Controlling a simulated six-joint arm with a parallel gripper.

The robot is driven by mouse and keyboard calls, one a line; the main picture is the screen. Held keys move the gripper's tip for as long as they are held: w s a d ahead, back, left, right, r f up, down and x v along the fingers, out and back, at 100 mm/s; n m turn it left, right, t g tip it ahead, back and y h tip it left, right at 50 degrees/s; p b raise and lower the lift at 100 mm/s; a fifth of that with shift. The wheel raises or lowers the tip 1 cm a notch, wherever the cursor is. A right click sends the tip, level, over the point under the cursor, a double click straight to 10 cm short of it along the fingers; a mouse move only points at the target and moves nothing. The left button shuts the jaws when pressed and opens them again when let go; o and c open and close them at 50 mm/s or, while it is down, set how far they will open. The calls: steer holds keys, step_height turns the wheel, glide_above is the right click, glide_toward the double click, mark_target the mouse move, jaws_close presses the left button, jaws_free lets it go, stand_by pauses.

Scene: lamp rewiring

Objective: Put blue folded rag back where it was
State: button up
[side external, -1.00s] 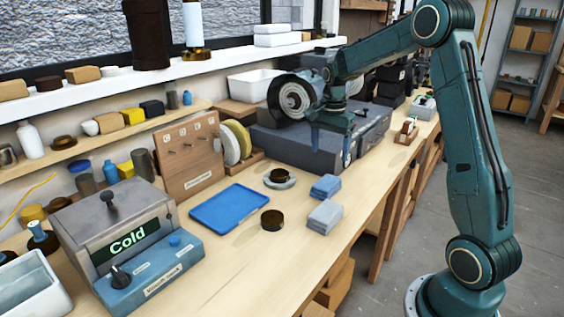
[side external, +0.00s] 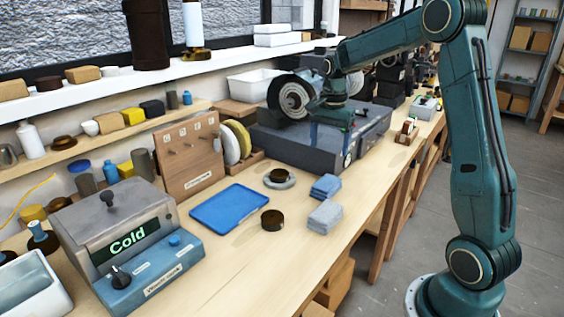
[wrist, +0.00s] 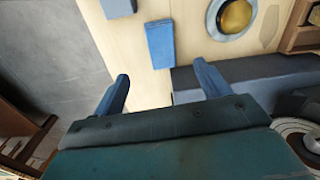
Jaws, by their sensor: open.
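The blue folded rag (side external: 326,187) lies flat on the bench, just behind a paler grey-blue folded rag (side external: 325,217). In the wrist view the blue rag (wrist: 160,43) lies ahead of the fingertips, and the other rag (wrist: 118,7) is cut off by the top edge. My gripper (wrist: 162,86) is open with nothing between its two blue fingers. In the side view my gripper (side external: 333,128) hangs in front of the grinding wheel, above the grey machine housing and beyond the rags, touching neither.
A blue tray (side external: 229,208), a dark round cap (side external: 272,220) and a grey dish with a dark cap (side external: 280,179) sit left of the rags. The grey machine housing (side external: 290,150) stands behind them. Bare bench lies in front, up to its edge.

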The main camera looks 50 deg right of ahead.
steer(key=s+a+r+n+t, duration=0.1)
steer(key=s+a+r+n, duration=0.3)
steer(key=a, duration=0.3)
steer(key=s+a+r+n+t, duration=0.2)
steer(key=s+a+r+n, duration=0.2)
steer(key=s+a+r, duration=0.15)
steer(key=s+a+f+n+t, duration=0.1)
steer(key=s+a+n+t, duration=0.1)
steer(key=s+a+n, duration=0.7)
steer(key=s, duration=0.3)
steer(key=shift+s+f, duration=0.15)
steer(key=shift+f, duration=0.2)
steer(key=shift+a, duration=0.1)
